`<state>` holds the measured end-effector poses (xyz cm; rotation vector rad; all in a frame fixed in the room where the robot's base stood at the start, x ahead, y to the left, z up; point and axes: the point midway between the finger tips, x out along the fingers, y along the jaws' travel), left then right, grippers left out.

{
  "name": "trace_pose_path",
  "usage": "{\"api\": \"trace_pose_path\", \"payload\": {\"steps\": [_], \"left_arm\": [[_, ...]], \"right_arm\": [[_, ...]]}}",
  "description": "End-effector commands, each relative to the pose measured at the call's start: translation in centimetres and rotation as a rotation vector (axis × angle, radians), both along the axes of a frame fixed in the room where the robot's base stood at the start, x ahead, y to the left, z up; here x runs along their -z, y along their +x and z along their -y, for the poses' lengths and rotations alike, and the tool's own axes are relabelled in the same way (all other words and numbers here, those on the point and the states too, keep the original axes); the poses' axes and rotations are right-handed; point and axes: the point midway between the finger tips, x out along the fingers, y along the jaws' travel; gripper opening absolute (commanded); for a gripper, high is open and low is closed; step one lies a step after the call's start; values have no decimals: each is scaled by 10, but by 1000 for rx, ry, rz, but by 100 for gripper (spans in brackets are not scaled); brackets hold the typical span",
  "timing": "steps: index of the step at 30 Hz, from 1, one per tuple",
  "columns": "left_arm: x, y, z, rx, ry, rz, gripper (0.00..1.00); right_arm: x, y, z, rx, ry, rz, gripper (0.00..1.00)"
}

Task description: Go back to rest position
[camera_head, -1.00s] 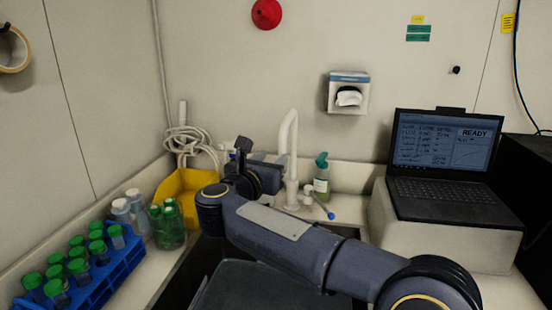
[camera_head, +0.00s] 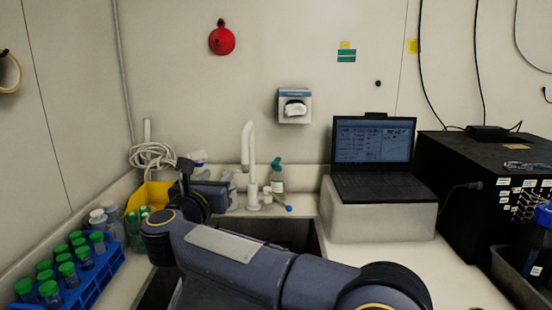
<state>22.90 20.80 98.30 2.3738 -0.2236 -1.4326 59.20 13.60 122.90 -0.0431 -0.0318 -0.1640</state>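My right arm comes in from the lower right and reaches across the sink toward the left. Its dark wrist and gripper (camera_head: 186,172) stand in front of the yellow bin and coiled hose. The gripper's fingers are not clear, so I cannot tell if it is open or shut. My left gripper is not in view.
A blue rack (camera_head: 92,279) of green-capped tubes stands at the lower left. The sink (camera_head: 298,236) lies under my arm, with a white faucet (camera_head: 249,160) behind. A laptop (camera_head: 373,150) sits on a white block (camera_head: 376,215).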

Motion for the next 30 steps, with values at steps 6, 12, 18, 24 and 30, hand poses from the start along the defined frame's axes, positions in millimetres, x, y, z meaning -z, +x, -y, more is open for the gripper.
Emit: {"api": "trace_pose_path", "payload": {"steps": [6,12,18,24,30], "left_arm": [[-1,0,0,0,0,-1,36],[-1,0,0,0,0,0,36],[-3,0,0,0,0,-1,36],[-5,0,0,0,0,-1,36],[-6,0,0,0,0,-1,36]], "right_arm": [[-24,7,21,-57,-121,39,40],[-52,8,49,-136,-309,93,40],[-78,-3,93,-234,-631,158,40],[-65,-47,168,-375,-1198,186,40],[24,-136,247,-626,-1825,110,40]]}}
